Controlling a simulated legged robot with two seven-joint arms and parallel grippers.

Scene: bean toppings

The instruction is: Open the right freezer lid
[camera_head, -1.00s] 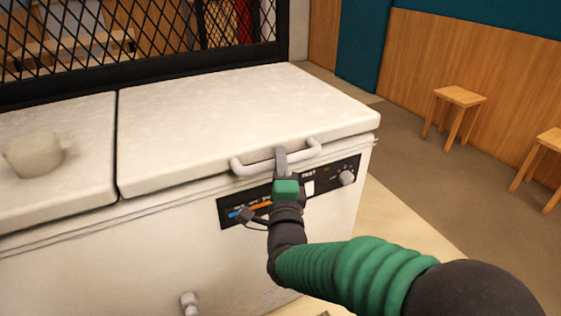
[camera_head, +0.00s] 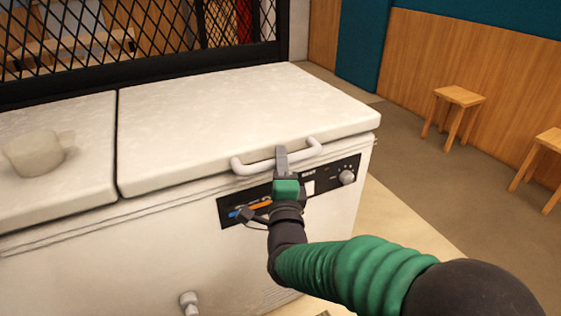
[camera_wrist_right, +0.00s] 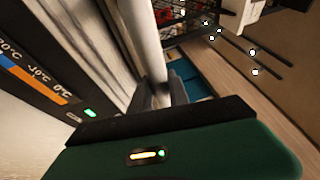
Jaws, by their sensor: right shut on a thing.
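The right freezer lid (camera_head: 235,115) is a white slab on the chest freezer, lying down over its body. Its white bar handle (camera_head: 240,167) runs along the front edge, and it also shows in the right wrist view (camera_wrist_right: 150,45). My right gripper (camera_head: 281,156) is at the middle of this handle, shut on it. In the right wrist view the dark fingers (camera_wrist_right: 172,92) are around the handle bar, partly hidden by the gripper's green body. My left gripper is not in view.
The left freezer lid (camera_head: 65,112) is beside it, with a pale pot-like object (camera_head: 35,153) on top. A black mesh partition (camera_head: 150,40) stands behind the freezer. A control panel (camera_head: 325,178) sits below the handle. Stools (camera_head: 458,98) stand on the floor to the right.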

